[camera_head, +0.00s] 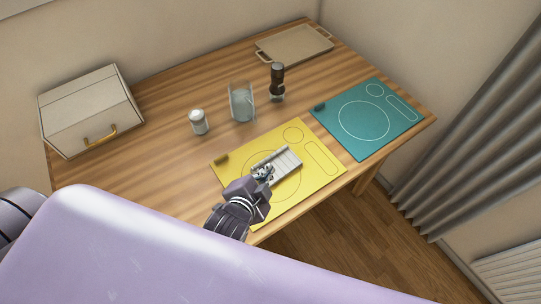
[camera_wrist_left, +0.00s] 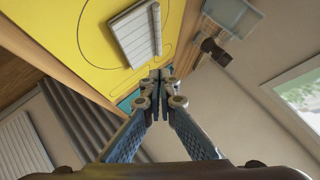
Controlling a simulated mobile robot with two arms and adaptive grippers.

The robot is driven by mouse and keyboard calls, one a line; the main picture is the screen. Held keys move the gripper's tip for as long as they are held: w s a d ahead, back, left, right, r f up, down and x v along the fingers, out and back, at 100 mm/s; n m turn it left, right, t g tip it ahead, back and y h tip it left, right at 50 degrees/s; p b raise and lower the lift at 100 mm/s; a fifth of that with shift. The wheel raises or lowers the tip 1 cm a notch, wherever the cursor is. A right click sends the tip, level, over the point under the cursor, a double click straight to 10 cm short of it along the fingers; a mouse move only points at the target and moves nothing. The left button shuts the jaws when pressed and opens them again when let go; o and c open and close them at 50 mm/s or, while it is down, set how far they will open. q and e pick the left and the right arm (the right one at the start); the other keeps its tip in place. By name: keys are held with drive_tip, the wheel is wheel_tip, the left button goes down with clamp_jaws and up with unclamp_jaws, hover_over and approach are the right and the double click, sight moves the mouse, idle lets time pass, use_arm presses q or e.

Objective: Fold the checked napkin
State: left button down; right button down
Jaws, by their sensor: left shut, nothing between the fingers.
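The pale napkin (camera_head: 287,167), with thin grey lines, lies on the yellow placemat (camera_head: 322,172). It looks like a narrow piece with a raised or doubled strip along one long edge. The napkin also shows in the left wrist view (camera_wrist_left: 130,38), with the strip along its right side. My left gripper (camera_head: 263,174) is over the near-left end of the napkin and hides part of it. In the left wrist view the fingertips (camera_wrist_left: 160,76) are together and empty, apart from the napkin in the picture. My right gripper is in neither view.
A teal placemat (camera_head: 368,119) lies to the right. A white shaker (camera_head: 198,122), a clear holder (camera_head: 241,102) and a dark mill (camera_head: 277,80) stand behind the yellow placemat. A bread box (camera_head: 90,111) is at left and a tray (camera_head: 293,45) at the back.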

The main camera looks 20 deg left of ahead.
use_arm(q)
hover_over(270, 158)
drive_tip(key=s+d, duration=0.3)
drive_tip(key=s, duration=0.1)
drive_tip(key=f, duration=0.4)
drive_tip(key=shift+w+a+p, duration=0.15)
drive_tip(key=shift+w+p, duration=0.1)
drive_tip(key=shift+p, duration=0.05)
drive_tip(key=shift+w+a+f, duration=0.15)
drive_tip(key=shift+a+f, duration=0.15)
drive_tip(key=shift+f, duration=0.2)
drive_tip(key=shift+w+a+f, duration=0.15)
drive_tip(key=shift+a+f, duration=0.15)
drive_tip(key=shift+f, duration=0.2)
drive_tip(key=shift+w+a+f, duration=0.3)
drive_tip(key=shift+a+f, duration=0.15)
drive_tip(key=shift+f, duration=0.2)
drive_tip(key=shift+w+a+f+p, duration=0.2)
drive_tip(key=shift+a+f+p, duration=0.2)
drive_tip(key=shift+f, duration=0.25)
drive_tip(key=shift+s, duration=0.1)
